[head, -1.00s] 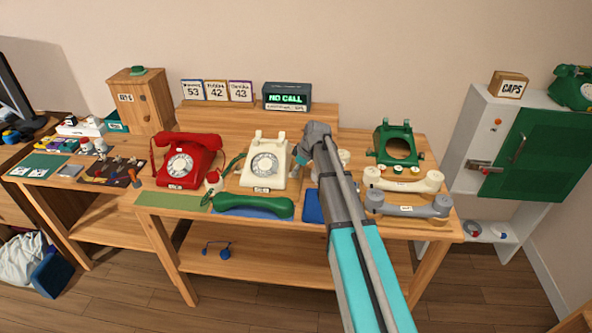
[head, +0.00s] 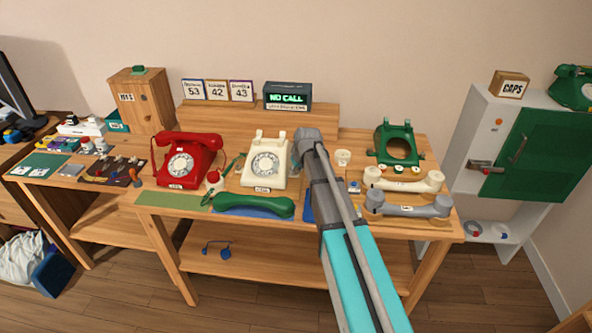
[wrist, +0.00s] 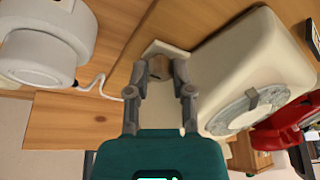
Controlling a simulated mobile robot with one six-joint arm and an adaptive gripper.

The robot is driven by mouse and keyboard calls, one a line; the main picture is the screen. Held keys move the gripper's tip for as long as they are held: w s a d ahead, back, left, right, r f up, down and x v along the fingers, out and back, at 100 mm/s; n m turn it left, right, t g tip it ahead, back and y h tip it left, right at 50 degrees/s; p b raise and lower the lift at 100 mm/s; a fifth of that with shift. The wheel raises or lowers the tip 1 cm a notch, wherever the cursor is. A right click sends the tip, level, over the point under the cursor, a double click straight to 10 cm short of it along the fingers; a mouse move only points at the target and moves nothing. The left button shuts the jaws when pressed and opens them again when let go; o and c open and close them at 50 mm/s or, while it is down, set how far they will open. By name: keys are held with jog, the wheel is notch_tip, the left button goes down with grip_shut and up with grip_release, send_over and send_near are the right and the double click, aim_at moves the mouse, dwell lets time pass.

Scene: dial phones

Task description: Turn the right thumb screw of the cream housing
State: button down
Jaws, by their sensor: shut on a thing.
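The cream housing (head: 265,163) is the cream dial phone at the middle of the table, without a handset on its cradle. In the wrist view its body (wrist: 255,60) and dial (wrist: 240,112) fill the right side. My gripper (wrist: 160,72) is at the housing's right side, with its fingertips closed around a small brownish knob, the right thumb screw (wrist: 160,65). The screw sits against a pale plate on the housing. In the head view my wrist hides the screw and fingertips.
A red phone (head: 184,162) stands to the left. A green handset (head: 253,206) lies in front. A small white cup (head: 343,157), a green housing (head: 398,144), a cream handset (head: 404,180) and a grey handset (head: 408,206) are to the right. The display (head: 287,97) reads NO CALL.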

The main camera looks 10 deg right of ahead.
jog(key=m+h, duration=0.2)
jog(key=m, duration=0.4)
jog(key=shift+a, duration=0.15)
jog(key=m+h, duration=0.1)
jog(key=m, duration=0.2)
jog(key=m+g+h, duration=0.1)
jog(key=m, duration=0.2)
jog(key=shift+a+h, duration=0.15)
jog(key=shift+h, duration=0.15)
jog(key=shift+c, duration=2.4)
grip_release()
jog(key=shift+w, duration=0.1)
jog(key=shift+c, duration=0.3)
